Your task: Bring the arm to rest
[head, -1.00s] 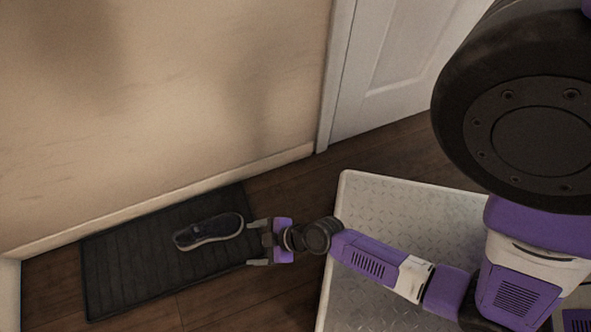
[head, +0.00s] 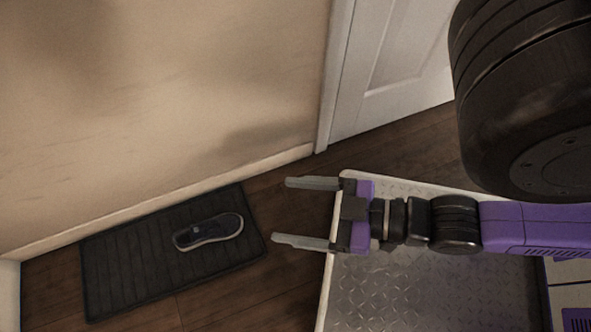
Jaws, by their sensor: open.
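My gripper (head: 306,212) is open and empty in the head view. Its two grey fingers point left, wide apart, with nothing between them. It shows above the left edge of the grey tread-plate platform (head: 400,290). A dark shoe with a pale sole rim (head: 209,232) lies on the black ribbed mat (head: 130,262), to the left of the fingertips and apart from them. My purple arm reaches in from the right edge of the picture.
A beige wall (head: 170,100) with a pale baseboard runs behind the mat. A white door (head: 410,55) stands at the top. Brown wooden floor (head: 285,270) lies bare between mat and platform.

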